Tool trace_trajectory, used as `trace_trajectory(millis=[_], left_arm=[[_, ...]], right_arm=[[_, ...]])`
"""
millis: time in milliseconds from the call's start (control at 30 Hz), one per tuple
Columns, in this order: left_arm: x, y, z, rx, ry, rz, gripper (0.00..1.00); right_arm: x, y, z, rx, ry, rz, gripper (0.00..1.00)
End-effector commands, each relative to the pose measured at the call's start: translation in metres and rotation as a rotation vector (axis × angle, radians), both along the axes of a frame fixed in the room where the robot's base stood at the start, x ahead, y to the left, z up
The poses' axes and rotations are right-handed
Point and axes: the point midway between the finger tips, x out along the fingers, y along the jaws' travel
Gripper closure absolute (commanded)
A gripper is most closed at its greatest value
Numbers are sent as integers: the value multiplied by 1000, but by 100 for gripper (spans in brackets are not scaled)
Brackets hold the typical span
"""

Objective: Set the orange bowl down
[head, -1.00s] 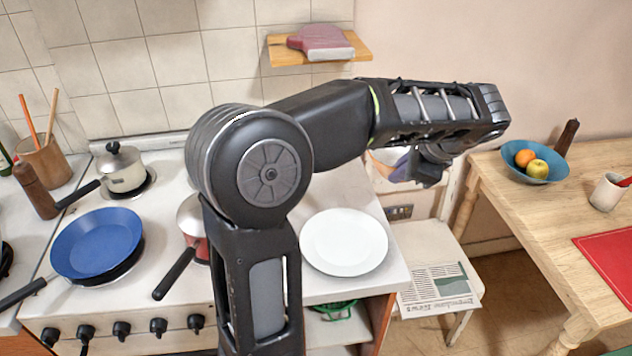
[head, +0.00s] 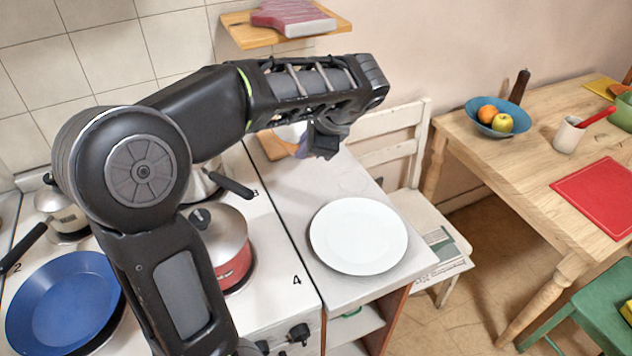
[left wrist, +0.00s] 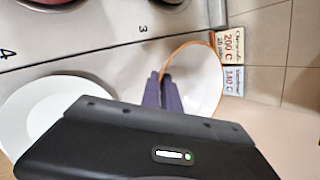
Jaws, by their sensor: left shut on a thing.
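The orange bowl (left wrist: 200,75), pale inside with an orange rim, shows tilted towards the camera in the left wrist view. My left gripper (left wrist: 166,92) is shut on its rim, with dark purple fingers at the edge. In the head view, the left gripper (head: 325,145) is above the back of the counter, behind the white plate. The bowl (head: 289,131) is mostly hidden behind my forearm there, so I cannot tell its height over the counter. My right gripper is not in view.
The white plate (head: 358,236) lies on the counter (head: 310,282). A red pot (head: 232,268) and blue pan (head: 62,303) are on the stove to the left. A white chair (head: 425,210) and wooden table (head: 535,178) stand to the right. A board (head: 285,30) sits on the wall.

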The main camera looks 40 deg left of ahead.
Motion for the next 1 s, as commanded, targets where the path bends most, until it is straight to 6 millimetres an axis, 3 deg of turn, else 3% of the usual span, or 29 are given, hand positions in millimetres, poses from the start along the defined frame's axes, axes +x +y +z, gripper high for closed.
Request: trace_trajectory(millis=[400, 767, 1000], left_arm=[[0, 1, -58, 3, 4, 0, 100], [0, 1, -63, 1, 0, 0, 100], [0, 1, -92, 2, 3, 0, 100]], right_arm=[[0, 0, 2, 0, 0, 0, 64], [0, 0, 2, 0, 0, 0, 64], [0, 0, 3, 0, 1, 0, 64]])
